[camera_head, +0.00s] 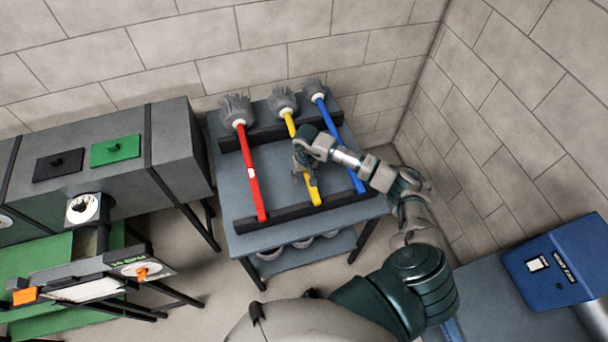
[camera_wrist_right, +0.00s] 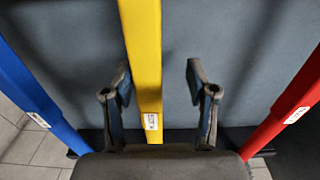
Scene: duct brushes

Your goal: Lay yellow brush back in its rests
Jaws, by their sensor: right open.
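The yellow brush (camera_head: 313,192) lies between the red and blue brushes, its bristle head at the back bar of the rests (camera_head: 263,130) and its handle end at the front bar (camera_head: 285,217). My right gripper (camera_head: 304,166) is over the middle of its handle and hides part of it. In the right wrist view my right gripper (camera_wrist_right: 158,88) is open, with one finger on each side of the yellow handle (camera_wrist_right: 143,50) and visible gaps between. The handle sits closer to the left finger. My left gripper is not in view.
The red brush (camera_head: 250,170) and blue brush (camera_head: 341,147) lie on either side on the grey table (camera_head: 228,170). A grey duct (camera_head: 175,140) with a green hatch (camera_head: 115,150) stands at left. A blue box (camera_head: 560,265) is at right. Block walls close the back and right.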

